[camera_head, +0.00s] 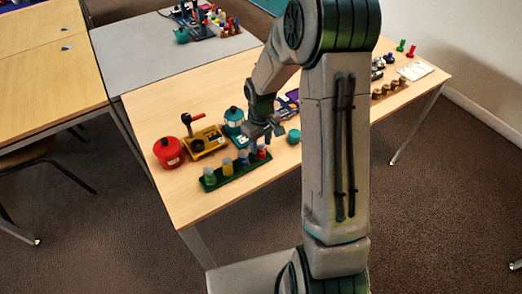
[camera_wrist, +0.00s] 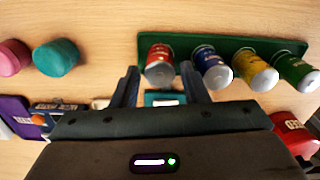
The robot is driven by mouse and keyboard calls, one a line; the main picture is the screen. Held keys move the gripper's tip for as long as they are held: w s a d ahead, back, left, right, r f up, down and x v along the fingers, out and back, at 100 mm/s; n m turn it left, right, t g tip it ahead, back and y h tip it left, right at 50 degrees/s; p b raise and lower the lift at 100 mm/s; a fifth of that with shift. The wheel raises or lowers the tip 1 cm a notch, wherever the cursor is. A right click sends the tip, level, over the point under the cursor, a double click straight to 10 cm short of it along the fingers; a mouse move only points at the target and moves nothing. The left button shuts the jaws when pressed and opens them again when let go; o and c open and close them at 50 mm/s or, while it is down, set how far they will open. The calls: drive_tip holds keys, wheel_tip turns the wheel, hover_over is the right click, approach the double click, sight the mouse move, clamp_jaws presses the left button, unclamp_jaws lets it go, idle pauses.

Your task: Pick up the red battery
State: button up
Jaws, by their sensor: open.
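The red battery (camera_wrist: 159,65) stands in the green tray (camera_wrist: 225,42) at one end of a row, beside a blue battery (camera_wrist: 211,66), a yellow battery (camera_wrist: 255,71) and a green battery (camera_wrist: 297,75). In the head view the red battery (camera_head: 262,152) is at the right end of the green tray (camera_head: 233,178). My gripper (camera_wrist: 158,82) is open, with its two fingers reaching toward the red battery, one on either side in the picture. It looks empty. In the head view my gripper (camera_head: 262,130) is just above and behind the red battery; contact cannot be told.
A teal object (camera_wrist: 56,58) and a pink object (camera_wrist: 12,57) stand left of the tray in the wrist view. A red pot (camera_head: 169,152), a yellow device (camera_head: 206,141) and a teal lantern-like object (camera_head: 234,121) stand behind the tray. The table's front edge is close to the tray.

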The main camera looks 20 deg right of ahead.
sight(261, 145)
drive_tip(key=shift+f, duration=1.85)
drive_tip(key=c, duration=0.8)
drive_tip(key=shift+r, duration=0.1)
drive_tip(key=shift+r, duration=0.5)
wheel_tip(261, 145, up, 3)
drive_tip(key=shift+f, duration=0.15)
drive_tip(key=s+a+r, duration=0.1)
drive_tip(key=s+r, duration=0.1)
drive_tip(key=s, duration=0.1)
drive_tip(key=s+a+r, duration=0.2)
drive_tip(key=s, duration=0.2)
drive_tip(key=s+a+r, duration=0.2)
drive_tip(key=s+r, duration=0.1)
drive_tip(key=shift+s+a+r+b, duration=0.1)
drive_tip(key=shift+s+a+b, duration=0.05)
drive_tip(key=shift+s+b, duration=0.15)
